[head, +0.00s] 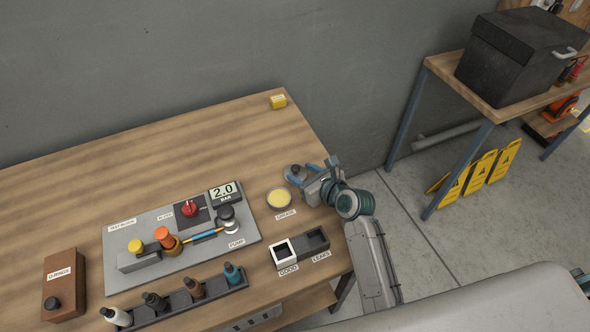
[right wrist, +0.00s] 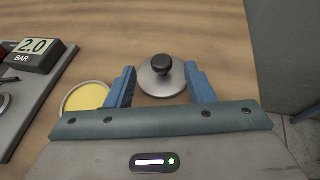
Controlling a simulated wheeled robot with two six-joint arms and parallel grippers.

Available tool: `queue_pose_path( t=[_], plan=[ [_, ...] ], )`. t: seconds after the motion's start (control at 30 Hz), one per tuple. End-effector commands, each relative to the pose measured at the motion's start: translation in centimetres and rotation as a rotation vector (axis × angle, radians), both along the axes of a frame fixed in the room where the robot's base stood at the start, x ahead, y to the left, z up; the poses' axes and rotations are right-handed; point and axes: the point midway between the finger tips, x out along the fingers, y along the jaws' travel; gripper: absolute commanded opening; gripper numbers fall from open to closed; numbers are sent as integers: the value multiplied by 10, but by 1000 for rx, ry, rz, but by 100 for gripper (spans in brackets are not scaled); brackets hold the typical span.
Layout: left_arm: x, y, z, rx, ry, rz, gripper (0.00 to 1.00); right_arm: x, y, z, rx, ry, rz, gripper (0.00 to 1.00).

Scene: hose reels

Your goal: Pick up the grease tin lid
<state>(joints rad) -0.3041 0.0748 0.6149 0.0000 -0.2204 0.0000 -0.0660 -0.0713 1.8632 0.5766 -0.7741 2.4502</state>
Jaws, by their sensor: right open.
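The grease tin lid (right wrist: 161,82) is a round silver disc with a black knob, lying on the wooden table. In the head view the lid (head: 292,174) shows just left of my right gripper (head: 312,174), partly covered by its fingers. In the right wrist view my right gripper (right wrist: 165,88) is open, its two blue fingers on either side of the lid, apart from the knob. The open grease tin (head: 279,198) with yellow grease sits beside it; it also shows in the right wrist view (right wrist: 84,97). My left gripper is out of view.
A grey test panel (head: 205,257) with valves and a 2.0 BAR display (head: 226,193) stands to the left. Two small trays (head: 300,248) labelled GOOD and LEAKS lie nearer. A yellow box (head: 278,101) is at the back edge. The table's right edge is close to my right gripper.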

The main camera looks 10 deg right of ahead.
Motion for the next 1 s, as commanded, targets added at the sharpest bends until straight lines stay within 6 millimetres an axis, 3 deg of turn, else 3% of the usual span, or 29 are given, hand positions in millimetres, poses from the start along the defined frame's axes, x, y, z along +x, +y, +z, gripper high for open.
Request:
queue_pose_path(
  t=[0.2, 0.5, 0.73, 1.0],
  plan=[
    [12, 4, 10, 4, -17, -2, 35, 23, 9, -9, 0, 1, 0, 48],
    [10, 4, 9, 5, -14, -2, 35, 26, 10, -12, -1, 1, -1, 48],
    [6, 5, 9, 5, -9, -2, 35, 26, 10, -12, -1, 1, -1, 3],
    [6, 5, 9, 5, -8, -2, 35, 26, 10, -11, -1, -1, -1, 0]
  ],
)
